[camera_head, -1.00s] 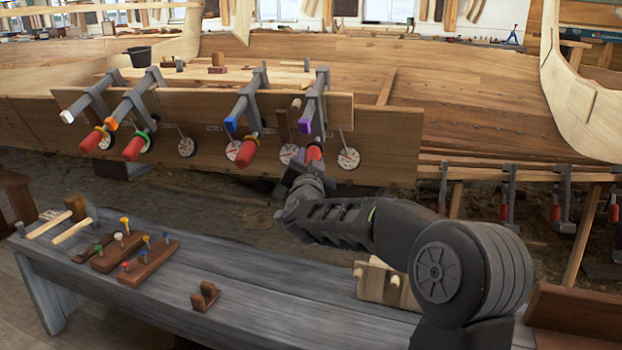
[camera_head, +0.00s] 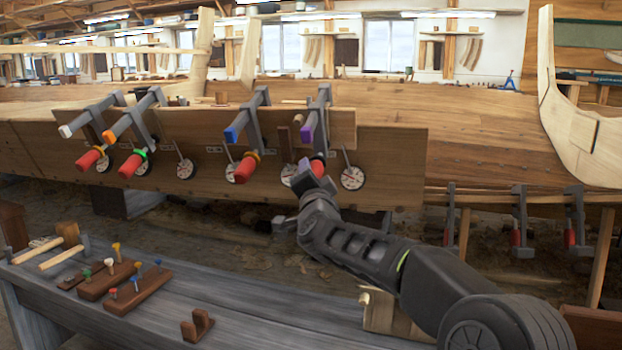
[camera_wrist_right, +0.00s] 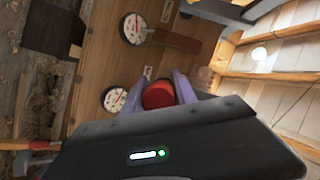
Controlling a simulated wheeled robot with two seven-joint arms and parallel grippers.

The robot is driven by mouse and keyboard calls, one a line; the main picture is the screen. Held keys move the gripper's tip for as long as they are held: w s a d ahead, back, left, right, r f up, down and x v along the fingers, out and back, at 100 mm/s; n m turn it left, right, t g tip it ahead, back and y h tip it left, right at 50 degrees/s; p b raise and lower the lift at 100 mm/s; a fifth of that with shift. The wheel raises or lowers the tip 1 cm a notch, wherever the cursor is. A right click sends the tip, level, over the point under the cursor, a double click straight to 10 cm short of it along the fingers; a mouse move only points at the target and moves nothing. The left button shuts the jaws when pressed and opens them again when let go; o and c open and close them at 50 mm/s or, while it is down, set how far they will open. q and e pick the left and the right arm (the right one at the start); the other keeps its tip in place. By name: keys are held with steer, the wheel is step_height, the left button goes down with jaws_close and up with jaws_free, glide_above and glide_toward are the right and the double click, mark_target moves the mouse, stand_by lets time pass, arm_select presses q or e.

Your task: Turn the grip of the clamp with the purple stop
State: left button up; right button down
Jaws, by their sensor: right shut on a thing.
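The clamp with the purple stop (camera_head: 307,130) is the rightmost of several grey clamps along the upper plank. Its red grip (camera_head: 318,167) points toward me below the stop. My right gripper (camera_head: 313,181) is at this grip, coming from below and the right. In the right wrist view the red grip (camera_wrist_right: 158,95) sits between my two fingers (camera_wrist_right: 158,98), which are shut on it. The grip's far end and the clamp's screw are hidden there. My left gripper is in neither view.
The neighbouring clamp with a blue stop (camera_head: 232,134) stands close on the left. Round dials (camera_head: 352,177) hang along the plank. A grey bench (camera_head: 240,310) below holds mallets, pegged wooden blocks and a small wooden cradle (camera_head: 197,325).

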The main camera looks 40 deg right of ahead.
steer(key=shift+w+a+f, duration=0.1)
steer(key=shift+a+f, duration=0.05)
steer(key=shift+f, duration=0.15)
steer(key=c, duration=1.3)
jaws_free()
steer(key=o, duration=0.3)
steer(key=shift+r, duration=0.2)
steer(key=shift+o, duration=0.2)
steer(key=shift+s, duration=0.2)
steer(key=p+v, duration=0.1)
steer(key=v, duration=0.6)
steer(key=shift+s+a, duration=0.15)
steer(key=shift+s, duration=0.1)
